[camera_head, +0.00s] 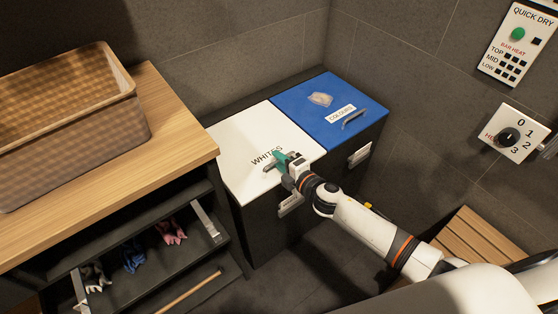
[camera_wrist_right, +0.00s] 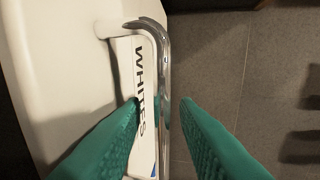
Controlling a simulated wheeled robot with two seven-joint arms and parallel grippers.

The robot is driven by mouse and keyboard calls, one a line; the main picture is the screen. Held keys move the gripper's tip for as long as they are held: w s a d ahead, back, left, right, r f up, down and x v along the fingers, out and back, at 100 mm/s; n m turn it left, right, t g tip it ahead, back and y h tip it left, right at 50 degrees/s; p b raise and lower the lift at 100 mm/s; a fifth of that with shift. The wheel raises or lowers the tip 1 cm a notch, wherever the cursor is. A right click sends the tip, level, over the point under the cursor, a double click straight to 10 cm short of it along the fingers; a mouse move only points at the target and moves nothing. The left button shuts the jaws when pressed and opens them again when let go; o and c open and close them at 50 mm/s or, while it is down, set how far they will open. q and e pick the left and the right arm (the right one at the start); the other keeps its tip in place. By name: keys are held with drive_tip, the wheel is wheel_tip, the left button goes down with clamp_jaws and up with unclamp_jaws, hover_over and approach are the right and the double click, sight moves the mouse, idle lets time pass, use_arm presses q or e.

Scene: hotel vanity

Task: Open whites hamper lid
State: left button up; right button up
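The whites hamper has a white lid (camera_head: 253,140), lying flat and closed, with the word WHITES printed near its front edge. Its chrome bar handle (camera_wrist_right: 160,45) shows in the right wrist view, next to the lettering. My right gripper (camera_head: 280,161) is at the lid's front edge. In the right wrist view its green fingers (camera_wrist_right: 161,102) are open, one on each side of the bar, with gaps visible between fingers and bar. In the head view the gripper hides part of the handle. My left gripper is not in view.
The blue COLOURS lid (camera_head: 310,122) adjoins on the right, with a pale object (camera_head: 320,99) on it. A wooden counter (camera_head: 165,125) with a wicker basket (camera_head: 60,135) stands left, above an open drawer (camera_head: 160,262) holding cloths. A slatted wooden bench (camera_head: 470,245) is at right.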

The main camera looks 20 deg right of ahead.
drive_tip(key=shift+w+a, duration=0.15)
drive_tip(key=shift+w, duration=0.2)
drive_tip(key=shift+c, duration=0.6)
drive_tip(key=shift+f, duration=0.1)
clamp_jaws()
